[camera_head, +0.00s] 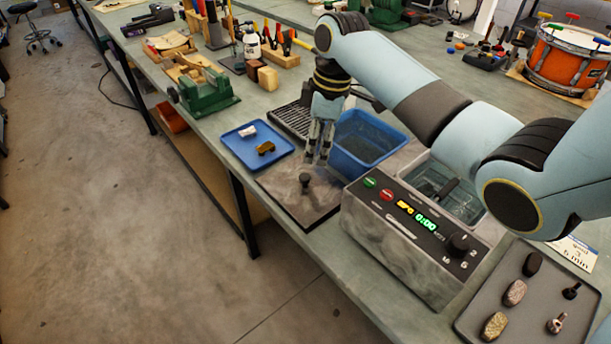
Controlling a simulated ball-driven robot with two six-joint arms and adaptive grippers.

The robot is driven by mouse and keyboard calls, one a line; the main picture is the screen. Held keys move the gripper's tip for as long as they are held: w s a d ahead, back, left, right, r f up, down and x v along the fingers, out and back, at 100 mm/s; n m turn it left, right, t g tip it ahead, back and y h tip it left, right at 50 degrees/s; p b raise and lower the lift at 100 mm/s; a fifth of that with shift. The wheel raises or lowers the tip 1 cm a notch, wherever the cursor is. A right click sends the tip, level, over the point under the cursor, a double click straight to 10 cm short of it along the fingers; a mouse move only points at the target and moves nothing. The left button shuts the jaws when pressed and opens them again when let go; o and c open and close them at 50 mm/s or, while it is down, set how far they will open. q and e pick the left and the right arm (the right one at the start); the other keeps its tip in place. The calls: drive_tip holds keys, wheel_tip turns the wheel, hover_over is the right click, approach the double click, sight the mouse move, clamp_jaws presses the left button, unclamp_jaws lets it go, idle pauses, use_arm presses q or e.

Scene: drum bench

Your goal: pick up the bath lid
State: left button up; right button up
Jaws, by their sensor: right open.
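The bath lid (285,203) is a flat dark grey plate with a black knob (305,181). It lies on the bench in front of the blue bin. My right gripper (317,158) points down just above and slightly behind the knob, open and apparently empty. The bath (385,238) is a grey metal box with a green display, right of the lid. Its top is uncovered and shows a basin with a dark handle. My left gripper is not in view.
A blue tray (232,151) with two small parts lies left of the lid. A blue bin (340,161) stands right behind my gripper, near a black grate (289,119). A grey tray (480,312) with several parts is at the lower right. A green vise (208,98) stands farther back.

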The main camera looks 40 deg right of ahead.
sight(305, 176)
drive_tip(key=shift+a+f, duration=0.25)
drive_tip(key=shift+f, duration=0.3)
drive_tip(key=shift+a+f, duration=0.2)
drive_tip(key=shift+f, duration=0.35)
drive_tip(key=shift+w+f, duration=0.2)
drive_tip(key=shift+f, duration=0.2)
drive_tip(key=f, duration=0.2)
drive_tip(key=a+f, duration=0.1)
drive_tip(key=f, duration=0.1)
drive_tip(key=shift+w+a+f, duration=0.15)
drive_tip(key=shift+w+a, duration=0.05)
drive_tip(key=shift+f, duration=0.25)
drive_tip(key=shift+c, duration=1.7)
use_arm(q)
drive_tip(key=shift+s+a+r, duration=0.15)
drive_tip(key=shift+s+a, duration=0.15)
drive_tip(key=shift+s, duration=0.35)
use_arm(e)
clamp_jaws()
